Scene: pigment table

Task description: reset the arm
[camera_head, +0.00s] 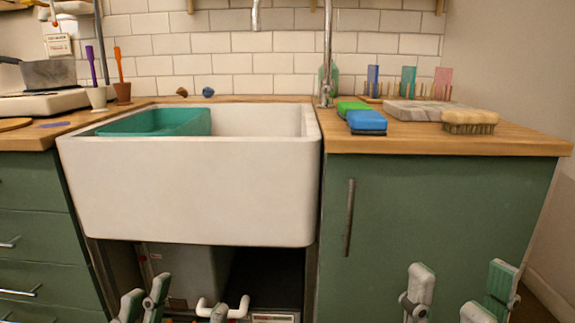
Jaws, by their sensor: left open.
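My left gripper (183,304) is at the bottom edge of the head view, low in front of the open space under the sink. Its green-and-white fingers stand apart, and no object shows between them. My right gripper (456,297) is at the bottom right, in front of the green cabinet door. Its fingers are also spread wide, with nothing visible between them. Both grippers are well below the counter height. Both arms are mostly cut off by the frame's lower edge.
A white sink (190,195) holds a teal basin (155,122). On the right wooden counter (450,143) are a green sponge (352,107), a blue sponge (366,121), a stone slab (415,111) and a brush (469,122). A pot (48,73) stands at the left.

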